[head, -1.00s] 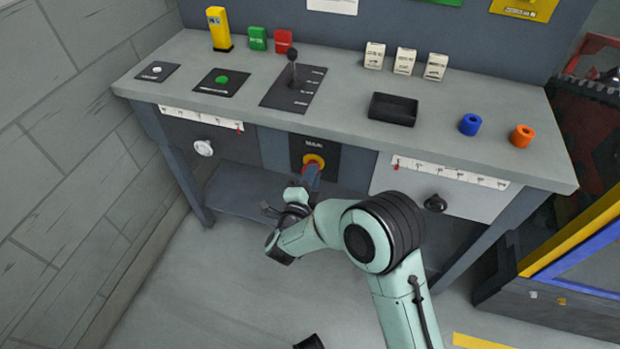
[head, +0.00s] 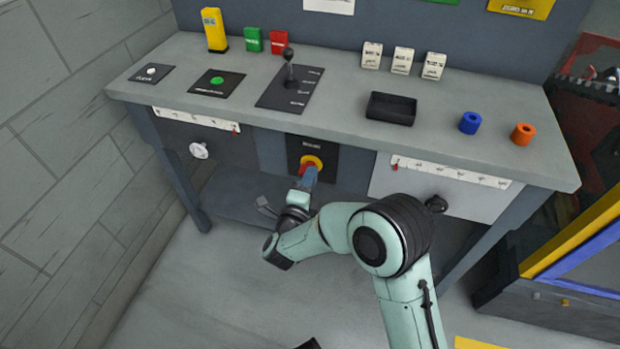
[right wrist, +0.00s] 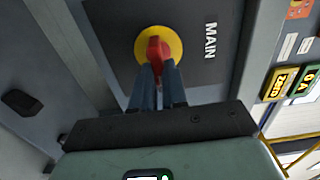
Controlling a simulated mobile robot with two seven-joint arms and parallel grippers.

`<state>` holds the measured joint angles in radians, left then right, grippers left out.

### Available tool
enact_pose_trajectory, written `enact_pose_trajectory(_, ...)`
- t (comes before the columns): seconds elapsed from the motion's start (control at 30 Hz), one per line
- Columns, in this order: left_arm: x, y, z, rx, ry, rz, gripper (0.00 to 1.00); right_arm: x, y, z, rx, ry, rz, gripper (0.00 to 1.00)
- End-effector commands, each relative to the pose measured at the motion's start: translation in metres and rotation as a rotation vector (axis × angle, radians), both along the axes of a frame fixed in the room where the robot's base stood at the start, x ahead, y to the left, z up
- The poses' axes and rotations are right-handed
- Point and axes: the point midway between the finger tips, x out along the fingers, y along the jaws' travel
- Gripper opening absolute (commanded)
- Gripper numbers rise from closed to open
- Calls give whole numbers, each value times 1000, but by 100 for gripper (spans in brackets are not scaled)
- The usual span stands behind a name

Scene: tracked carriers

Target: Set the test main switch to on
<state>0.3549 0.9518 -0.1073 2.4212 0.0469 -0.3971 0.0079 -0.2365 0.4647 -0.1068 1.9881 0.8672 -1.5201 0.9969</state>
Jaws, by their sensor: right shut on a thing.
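The main switch (head: 311,163) is a red handle on a yellow disc, on a dark plate on the front of the grey bench. In the right wrist view the red handle (right wrist: 157,50) stands out from the yellow disc beside the word MAIN. My right gripper (head: 307,180) reaches the switch from below and in front. In the right wrist view its blue-grey fingers (right wrist: 158,76) are shut on the red handle and hide part of it. No on or off marks can be read. My left gripper is not in view.
On the bench top (head: 215,60) stand a black lever (head: 289,65), a green button (head: 217,80), a black tray (head: 391,108), and blue (head: 470,123) and orange (head: 523,134) rings. A white knob (head: 199,150) and a black knob (head: 436,204) flank the switch.

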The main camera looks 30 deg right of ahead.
Motion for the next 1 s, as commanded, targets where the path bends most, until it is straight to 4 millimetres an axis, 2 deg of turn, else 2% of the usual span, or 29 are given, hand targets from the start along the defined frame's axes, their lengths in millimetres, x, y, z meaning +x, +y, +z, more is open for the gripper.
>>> enact_pose_trajectory(0.17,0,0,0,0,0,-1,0,0,2,-1,2,4,6,0)
enact_pose_trajectory(0.2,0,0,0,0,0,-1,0,0,2,-1,2,4,6,26)
enact_pose_trajectory(0.23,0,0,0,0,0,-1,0,0,2,-1,2,4,5,35)
enact_pose_trajectory(0.27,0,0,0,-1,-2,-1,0,0,2,-1,2,4,5,38)
enact_pose_trajectory(0.53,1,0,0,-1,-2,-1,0,0,1,0,0,3,2,38)
enact_pose_trajectory(0.67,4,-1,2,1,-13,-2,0,-5,8,-1,1,3,4,38)
enact_pose_trajectory(0.77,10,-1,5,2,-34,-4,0,-15,20,0,2,4,6,38)
enact_pose_trajectory(1.0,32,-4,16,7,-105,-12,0,-51,62,1,0,5,9,38)
